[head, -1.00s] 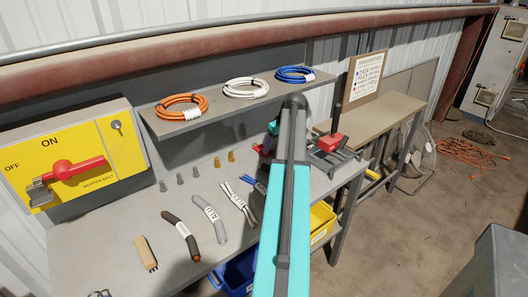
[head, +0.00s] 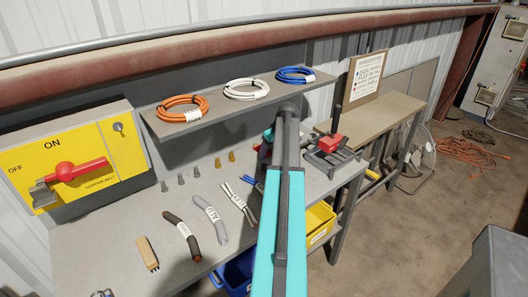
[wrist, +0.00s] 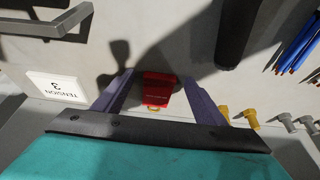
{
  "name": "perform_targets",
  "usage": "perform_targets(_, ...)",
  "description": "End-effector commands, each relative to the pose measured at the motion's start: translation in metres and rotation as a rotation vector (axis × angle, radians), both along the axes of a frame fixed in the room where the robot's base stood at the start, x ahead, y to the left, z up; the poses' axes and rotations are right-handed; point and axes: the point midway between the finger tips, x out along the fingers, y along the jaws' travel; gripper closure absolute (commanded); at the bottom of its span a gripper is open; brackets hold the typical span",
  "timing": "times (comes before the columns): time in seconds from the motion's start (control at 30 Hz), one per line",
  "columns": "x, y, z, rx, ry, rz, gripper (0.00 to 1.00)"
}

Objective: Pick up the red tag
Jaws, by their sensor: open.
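The red tag (wrist: 158,88) shows in the wrist view, lying by the light grey surface with a small yellow loop at its lower edge. My gripper (wrist: 160,94) is open, with one purple-grey finger to the left of the tag and one to the right. Gaps show between the tag and both fingers, so nothing is held. How high the fingers are above the surface is hard to tell. In the head view my arm covers most of the gripper, and I cannot make out the tag clearly there.
A white card reading TENSION 3 (wrist: 63,87) lies left of the gripper. Yellow and grey lugs (wrist: 252,118) and blue cables (wrist: 297,45) are to the right. In the head view a red-topped tool (head: 331,143) stands right of my arm, and a shelf (head: 225,105) with cable coils is behind.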

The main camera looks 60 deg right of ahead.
Motion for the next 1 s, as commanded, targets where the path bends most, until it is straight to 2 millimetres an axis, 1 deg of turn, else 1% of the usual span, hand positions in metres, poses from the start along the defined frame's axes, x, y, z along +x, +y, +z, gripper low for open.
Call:
perform_targets(0.43,-0.0005,-0.0003,0.0002,0.0,0.0,-0.001,0.35)
perform_targets(0.47,-0.0005,-0.0004,0.0002,0.0,0.0,-0.001,0.37)
perform_targets(0.7,-0.0008,-0.0004,0.0002,0.0,0.0,-0.001,0.77)
perform_targets(1.0,-0.0005,-0.0004,0.0009,0.0,0.0,-0.001,0.79)
